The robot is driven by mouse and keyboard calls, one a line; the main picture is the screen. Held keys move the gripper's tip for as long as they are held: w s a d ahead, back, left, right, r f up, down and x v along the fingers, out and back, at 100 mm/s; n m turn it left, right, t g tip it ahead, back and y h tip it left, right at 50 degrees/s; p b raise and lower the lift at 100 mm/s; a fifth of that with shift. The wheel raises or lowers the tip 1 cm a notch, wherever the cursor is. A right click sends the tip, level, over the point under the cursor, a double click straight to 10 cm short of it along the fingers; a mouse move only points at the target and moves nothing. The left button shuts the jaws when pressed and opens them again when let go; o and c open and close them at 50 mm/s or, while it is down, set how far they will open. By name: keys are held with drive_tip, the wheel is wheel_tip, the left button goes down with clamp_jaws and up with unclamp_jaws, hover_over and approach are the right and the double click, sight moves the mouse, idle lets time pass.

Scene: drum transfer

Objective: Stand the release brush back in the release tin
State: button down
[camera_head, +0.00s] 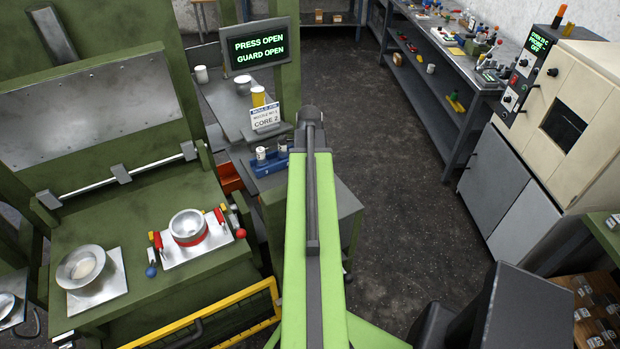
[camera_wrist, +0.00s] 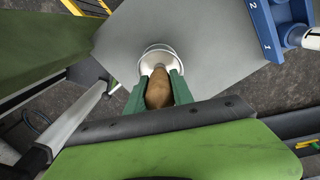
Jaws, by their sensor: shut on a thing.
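In the wrist view my gripper (camera_wrist: 159,85), with green fingers, is shut on the brown wooden handle of the release brush (camera_wrist: 158,92). Just beyond the fingertips is a round pale tin (camera_wrist: 152,50) with a light rim, which I take for the release tin, on a grey tabletop (camera_wrist: 205,35). The far end of the brush lines up with the tin's mouth. The bristles are hidden, and I cannot tell whether they are inside the tin or above it. In the head view my green arm hides the gripper, the brush and this tin.
A blue numbered rack (camera_head: 268,165) with small white-topped items stands left of my arm; it also shows in the wrist view (camera_wrist: 267,30). A sign (camera_head: 265,117), a yellow container (camera_head: 258,96) and the monitor (camera_head: 258,48) stand behind.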

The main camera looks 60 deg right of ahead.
drive_tip(key=c, duration=1)
unclamp_jaws()
drive_tip(key=shift+r, duration=0.1)
wheel_tip(320, 180, up, 17)
drive_tip(key=p, duration=1.7)
drive_tip(key=shift+r+p, duration=0.2)
drive_tip(key=shift+p, duration=0.1)
